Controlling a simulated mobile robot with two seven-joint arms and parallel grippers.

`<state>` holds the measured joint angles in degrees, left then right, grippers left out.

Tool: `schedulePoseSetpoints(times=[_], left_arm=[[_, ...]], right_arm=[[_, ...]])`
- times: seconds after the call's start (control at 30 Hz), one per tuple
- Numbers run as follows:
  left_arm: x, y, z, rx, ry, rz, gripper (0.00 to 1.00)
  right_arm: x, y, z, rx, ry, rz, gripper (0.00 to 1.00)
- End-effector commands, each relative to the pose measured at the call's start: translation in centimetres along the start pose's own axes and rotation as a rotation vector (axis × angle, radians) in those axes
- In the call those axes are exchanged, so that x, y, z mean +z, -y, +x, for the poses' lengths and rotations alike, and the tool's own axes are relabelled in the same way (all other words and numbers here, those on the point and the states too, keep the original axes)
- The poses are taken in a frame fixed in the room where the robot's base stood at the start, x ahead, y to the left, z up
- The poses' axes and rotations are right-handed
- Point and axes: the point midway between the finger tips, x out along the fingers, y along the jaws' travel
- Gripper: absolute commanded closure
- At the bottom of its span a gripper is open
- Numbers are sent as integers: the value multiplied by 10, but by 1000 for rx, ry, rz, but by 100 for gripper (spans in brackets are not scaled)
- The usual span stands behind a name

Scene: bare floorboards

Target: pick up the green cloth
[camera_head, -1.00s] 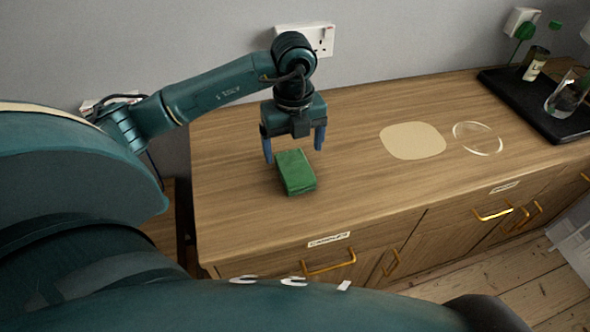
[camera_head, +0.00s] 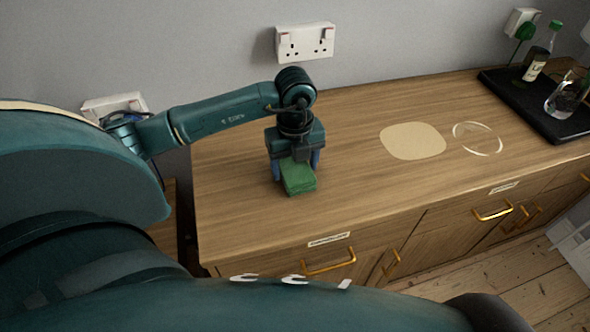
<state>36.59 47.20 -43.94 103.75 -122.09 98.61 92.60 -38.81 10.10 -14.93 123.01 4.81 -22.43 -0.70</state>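The green cloth (camera_head: 299,180) is a folded block lying on the wooden cabinet top, near its left end. My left gripper (camera_head: 296,172) points down over it, with one finger on each side of the cloth. The fingers are apart, and the gripper body hides the cloth's back part. I cannot tell whether the fingers touch the cloth. My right gripper does not show.
The wooden cabinet (camera_head: 350,195) has free top around the cloth. A beige mat (camera_head: 413,141) and a clear round rim (camera_head: 478,138) lie to the right. A black tray (camera_head: 530,112) at the far right holds a bottle (camera_head: 537,64) and a glass (camera_head: 565,98). Wall sockets (camera_head: 305,42) are behind.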

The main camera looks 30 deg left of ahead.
Motion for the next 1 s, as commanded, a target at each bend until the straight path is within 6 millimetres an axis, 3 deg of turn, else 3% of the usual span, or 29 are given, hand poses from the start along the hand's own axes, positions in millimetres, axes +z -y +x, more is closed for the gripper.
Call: schedulePoseSetpoints(times=[0.37, 0.63, 0.77, 1.0], left_arm=[[0, 0, 0, 0, 0, 0, 63], [0, 0, -4, -2, 1, 0, 63], [1, 1, -22, -5, 3, 0, 63], [1, 1, -71, -4, 2, 0, 63]], right_arm=[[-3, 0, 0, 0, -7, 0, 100], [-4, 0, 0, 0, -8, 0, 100], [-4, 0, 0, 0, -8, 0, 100], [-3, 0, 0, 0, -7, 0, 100]])
